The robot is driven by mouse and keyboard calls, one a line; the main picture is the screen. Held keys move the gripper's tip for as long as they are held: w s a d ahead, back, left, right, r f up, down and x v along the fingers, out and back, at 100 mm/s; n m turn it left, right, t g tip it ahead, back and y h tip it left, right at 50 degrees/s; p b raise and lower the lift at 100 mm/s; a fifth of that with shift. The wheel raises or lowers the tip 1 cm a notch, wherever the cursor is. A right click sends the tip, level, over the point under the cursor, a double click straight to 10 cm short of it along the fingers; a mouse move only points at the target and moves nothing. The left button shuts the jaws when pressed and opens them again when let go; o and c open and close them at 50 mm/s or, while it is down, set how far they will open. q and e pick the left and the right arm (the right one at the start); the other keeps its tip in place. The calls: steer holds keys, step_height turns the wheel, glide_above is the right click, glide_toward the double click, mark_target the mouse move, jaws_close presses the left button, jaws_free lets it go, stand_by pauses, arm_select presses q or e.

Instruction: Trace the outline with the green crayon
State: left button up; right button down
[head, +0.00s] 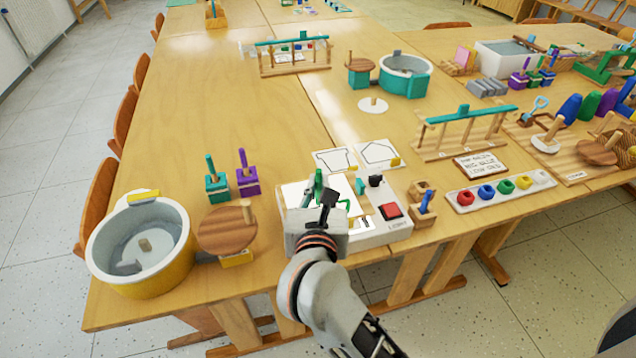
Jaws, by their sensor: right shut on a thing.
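My right gripper (324,200) is shut on the green crayon (318,184), which stands nearly upright between the dark fingers. The gripper is over a white sheet (295,194) near the table's front edge. A short green line (344,204) shows on the sheet just right of the gripper. The gripper and wrist hide much of the sheet, and I cannot tell whether the crayon tip touches it. Two cards with black outlines, a left one (335,160) and a right one (379,152), lie behind the sheet. My left gripper is not in view.
A white box with a red button (391,211) stands right of the sheet. The table (240,110) behind the stacks is clear.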

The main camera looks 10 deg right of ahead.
steer(key=shift+s, duration=0.35)
stand_by(0.3)
